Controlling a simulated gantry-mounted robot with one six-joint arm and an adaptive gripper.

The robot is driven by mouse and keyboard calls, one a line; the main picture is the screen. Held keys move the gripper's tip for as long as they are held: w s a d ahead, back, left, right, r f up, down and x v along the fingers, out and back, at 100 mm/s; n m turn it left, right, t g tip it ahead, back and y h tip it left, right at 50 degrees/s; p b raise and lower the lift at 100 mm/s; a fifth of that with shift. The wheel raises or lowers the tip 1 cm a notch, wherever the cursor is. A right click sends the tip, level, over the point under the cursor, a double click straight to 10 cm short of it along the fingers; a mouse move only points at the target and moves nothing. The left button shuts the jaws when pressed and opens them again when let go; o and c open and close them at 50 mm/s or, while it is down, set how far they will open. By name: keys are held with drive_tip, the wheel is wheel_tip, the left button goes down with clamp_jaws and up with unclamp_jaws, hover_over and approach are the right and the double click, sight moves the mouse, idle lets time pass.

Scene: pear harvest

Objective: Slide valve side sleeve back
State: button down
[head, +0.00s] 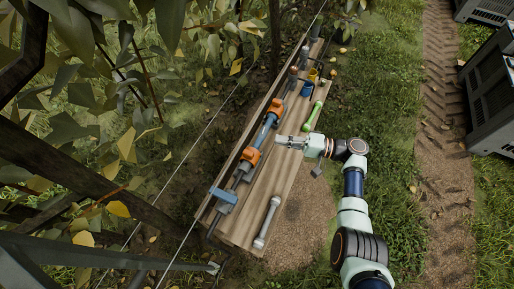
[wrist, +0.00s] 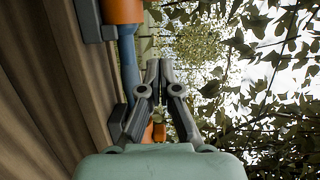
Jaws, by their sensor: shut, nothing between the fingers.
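Two orange sleeves sit on a blue pipe (head: 264,131) along the wooden bench. The far sleeve (head: 274,106) is toward the back and the near sleeve (head: 250,156) toward the front; I cannot tell for sure which is the valve side one. My gripper (head: 279,139) is beside the pipe, between the sleeves, to its right. In the wrist view my gripper (wrist: 160,66) is shut and empty, its fingertips together. The blue pipe (wrist: 128,65) runs left of the fingers there, with one orange sleeve (wrist: 123,10) above and orange (wrist: 159,132) partly hidden behind the fingers.
A blue clamp (head: 222,195) holds the line's near end. A grey pipe (head: 267,222) and a green pipe (head: 313,117) lie loose on the bench. A blue cup (head: 307,89) stands at the back. Foliage hangs left; grey crates (head: 492,95) stand right.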

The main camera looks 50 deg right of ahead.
sight(254, 161)
drive_tip(key=b+x, duration=0.1)
drive_tip(key=x, duration=0.5)
drive_tip(key=shift+f, duration=0.15)
drive_tip(key=a, duration=0.1)
drive_tip(key=s+a, duration=0.1)
drive_tip(key=a, duration=0.1)
drive_tip(key=shift+s+a+p, duration=0.15)
drive_tip(key=shift+s+p, duration=0.05)
drive_tip(key=shift+p, duration=0.1)
drive_tip(key=shift+a, duration=0.2)
drive_tip(key=shift+s+a+r+p, duration=0.1)
drive_tip(key=shift+a+r+p, duration=0.25)
drive_tip(key=shift+p, duration=0.2)
drive_tip(key=a+p, duration=0.1)
drive_tip(key=s+a+p, duration=0.1)
drive_tip(key=a+p, duration=0.1)
drive_tip(key=shift+a, duration=0.2)
drive_tip(key=shift+f, duration=0.2)
drive_tip(key=shift+d+f+b, duration=0.1)
drive_tip(key=shift+d+b, duration=0.05)
drive_tip(key=shift+b, duration=0.2)
